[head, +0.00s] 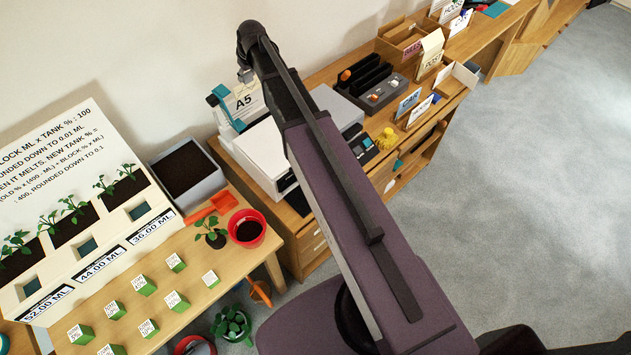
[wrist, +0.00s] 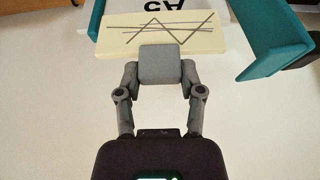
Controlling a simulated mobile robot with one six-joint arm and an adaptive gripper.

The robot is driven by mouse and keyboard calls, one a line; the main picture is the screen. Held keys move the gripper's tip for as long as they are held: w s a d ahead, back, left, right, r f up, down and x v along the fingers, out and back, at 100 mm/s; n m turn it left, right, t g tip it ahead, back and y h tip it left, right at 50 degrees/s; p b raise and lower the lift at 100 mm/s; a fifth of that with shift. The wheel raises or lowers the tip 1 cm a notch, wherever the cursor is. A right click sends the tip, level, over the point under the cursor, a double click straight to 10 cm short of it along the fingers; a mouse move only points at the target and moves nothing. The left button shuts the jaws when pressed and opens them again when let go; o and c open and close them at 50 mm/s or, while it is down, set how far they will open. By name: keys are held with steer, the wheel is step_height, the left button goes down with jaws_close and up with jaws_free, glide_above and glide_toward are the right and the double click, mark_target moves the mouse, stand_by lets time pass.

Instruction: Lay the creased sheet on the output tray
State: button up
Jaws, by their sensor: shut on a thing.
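In the wrist view, my gripper (wrist: 160,66) is shut, with its grey fingertips over the near edge of a cream sheet (wrist: 122,32). The sheet carries dark zigzag crease lines and lies flat across the fingertips. In the head view, the end of my arm is over the back of the printer, by a white A5 card; the fingertips and held sheet are hard to make out there. A white and grey printer (head: 262,152) stands on the wooden bench. I cannot tell which part is the output tray; my arm covers part of the printer.
The white A5 card (head: 244,102) and a teal part (head: 218,95) stand at the printer's back; a teal part (wrist: 268,58) is close right of the sheet. A dark organizer (head: 375,85) lies farther right. Plants and green blocks fill the left table. The floor at right is clear.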

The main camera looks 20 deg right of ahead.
mark_target(247, 74)
step_height(247, 74, up, 4)
steer(key=p, duration=0.3)
steer(key=shift+s, duration=0.15)
stand_by(0.3)
